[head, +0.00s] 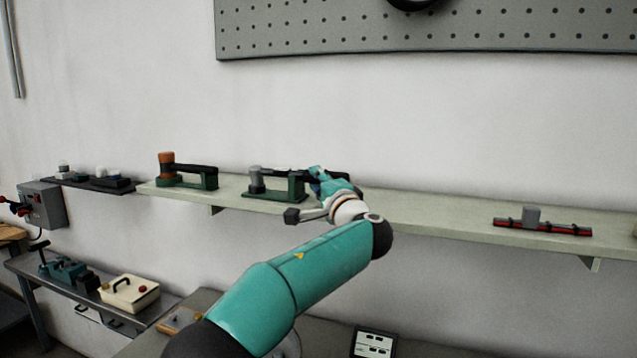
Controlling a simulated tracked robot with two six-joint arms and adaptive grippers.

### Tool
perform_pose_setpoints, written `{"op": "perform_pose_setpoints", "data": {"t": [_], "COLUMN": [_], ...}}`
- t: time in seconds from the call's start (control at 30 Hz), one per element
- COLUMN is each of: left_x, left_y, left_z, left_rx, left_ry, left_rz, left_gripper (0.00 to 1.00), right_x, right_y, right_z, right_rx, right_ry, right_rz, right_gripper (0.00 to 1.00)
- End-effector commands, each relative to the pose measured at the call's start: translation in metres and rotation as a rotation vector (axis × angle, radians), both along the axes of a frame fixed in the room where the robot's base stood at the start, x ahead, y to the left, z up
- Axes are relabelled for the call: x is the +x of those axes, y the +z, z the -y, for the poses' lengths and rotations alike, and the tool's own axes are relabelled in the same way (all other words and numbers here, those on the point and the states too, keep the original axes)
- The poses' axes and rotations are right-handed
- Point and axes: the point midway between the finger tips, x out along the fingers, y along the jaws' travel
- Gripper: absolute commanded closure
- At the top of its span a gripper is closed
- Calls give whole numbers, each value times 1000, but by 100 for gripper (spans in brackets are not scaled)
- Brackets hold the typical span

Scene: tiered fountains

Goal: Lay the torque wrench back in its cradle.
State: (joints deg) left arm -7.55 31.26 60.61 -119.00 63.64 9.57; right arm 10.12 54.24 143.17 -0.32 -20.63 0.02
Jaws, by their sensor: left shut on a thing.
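The torque wrench (282,171), with a thin pale shaft and a dark handle at its right, lies roughly level over a green cradle (281,194) on the wall shelf. A grey upright cylinder stands at the cradle's left end. My left gripper (317,184) is shut on the wrench at its right part, at the cradle's right end. The gripper and wrist hide part of the handle and the cradle's right side. I cannot tell whether the wrench touches the cradle. My right gripper is not in view.
An orange-headed tool (166,157) with a black handle sits in another green holder (196,184) to the left. A red bar with a grey block (543,227) lies far right on the pale shelf (430,219). The shelf between is clear. A pegboard (330,30) hangs above.

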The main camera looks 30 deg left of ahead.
Motion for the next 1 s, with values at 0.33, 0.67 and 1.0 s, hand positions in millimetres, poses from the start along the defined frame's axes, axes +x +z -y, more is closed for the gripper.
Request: {"op": "perform_pose_setpoints", "data": {"t": [0.33, 0.67, 1.0], "left_x": [0, -4, -36], "left_y": [0, -2, -11], "left_z": [0, 8, 57], "left_rx": [0, -2, 0], "left_ry": [-1, -3, -6], "left_rz": [0, -3, -2], "left_gripper": [44, 44, 44], "right_x": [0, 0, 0], "right_y": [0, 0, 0], "right_z": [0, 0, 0], "right_rx": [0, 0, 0], "right_ry": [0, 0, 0], "right_rz": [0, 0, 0], "right_gripper": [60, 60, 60]}}
